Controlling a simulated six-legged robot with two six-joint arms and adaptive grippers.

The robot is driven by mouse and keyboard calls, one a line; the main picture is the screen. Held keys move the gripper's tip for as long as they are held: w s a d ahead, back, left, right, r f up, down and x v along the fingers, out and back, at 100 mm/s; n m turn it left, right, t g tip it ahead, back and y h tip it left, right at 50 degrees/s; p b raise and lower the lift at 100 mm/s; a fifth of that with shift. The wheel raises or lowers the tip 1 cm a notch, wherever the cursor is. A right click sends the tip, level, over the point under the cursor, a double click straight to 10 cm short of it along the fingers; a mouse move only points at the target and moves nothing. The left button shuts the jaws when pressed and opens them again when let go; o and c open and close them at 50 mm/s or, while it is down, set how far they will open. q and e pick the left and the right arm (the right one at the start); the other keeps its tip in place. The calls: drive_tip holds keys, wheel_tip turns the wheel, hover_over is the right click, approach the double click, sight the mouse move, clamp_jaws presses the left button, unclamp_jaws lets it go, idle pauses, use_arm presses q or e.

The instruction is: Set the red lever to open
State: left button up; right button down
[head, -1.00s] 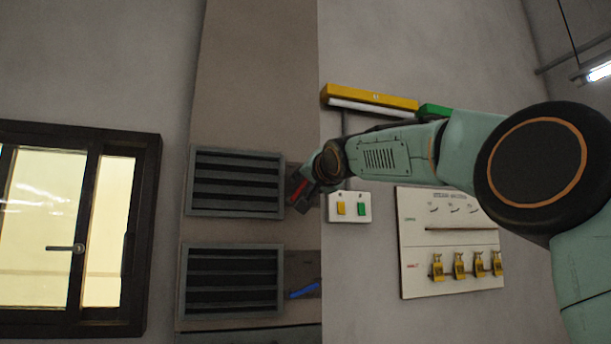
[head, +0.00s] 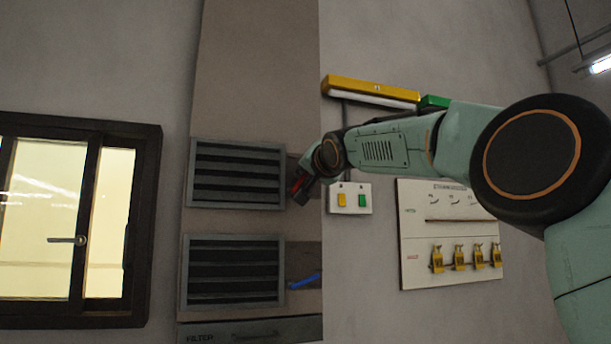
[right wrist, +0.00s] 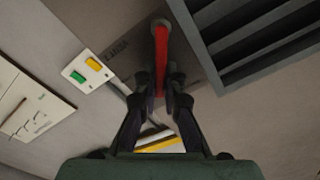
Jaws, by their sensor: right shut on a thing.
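The red lever (right wrist: 161,55) shows in the right wrist view as a red bar running up from between my right gripper's fingers. My right gripper (right wrist: 160,85) is shut on it, with one finger on each side. Lettering on the dark plate behind the lever is too small to read surely. My left gripper is not in view.
Two louvred vents, upper (head: 237,143) and lower (head: 233,238), are left of the lever. A blue lever (head: 305,282) sits below. A switch box (head: 351,198) with yellow and green buttons and a white panel (head: 417,232) with yellow padlocks are to the right.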

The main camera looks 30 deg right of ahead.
drive_tip(key=shift+f, duration=0.15)
drive_tip(key=shift+s+d+f+m+b, duration=0.1)
drive_tip(key=shift+d+f+m+b, duration=0.2)
drive_tip(key=shift+m+b, duration=0.8)
drive_tip(key=shift+d+f+m+b, duration=0.25)
drive_tip(key=shift+f+m+b, duration=0.2)
drive_tip(key=shift+m+b, duration=0.6)
drive_tip(key=shift+s+d+f+m+b, duration=0.1)
drive_tip(key=shift+d+f+m+b, duration=0.2)
drive_tip(key=shift+m+b, duration=0.8)
drive_tip(key=shift+f+m, duration=0.1)
drive_tip(key=shift+m, duration=0.25)
drive_tip(key=shift+p, duration=0.3)
drive_tip(key=c, duration=1.4)
unclamp_jaws()
drive_tip(key=shift+c, duration=0.2)
drive_tip(key=shift+r, duration=0.25)
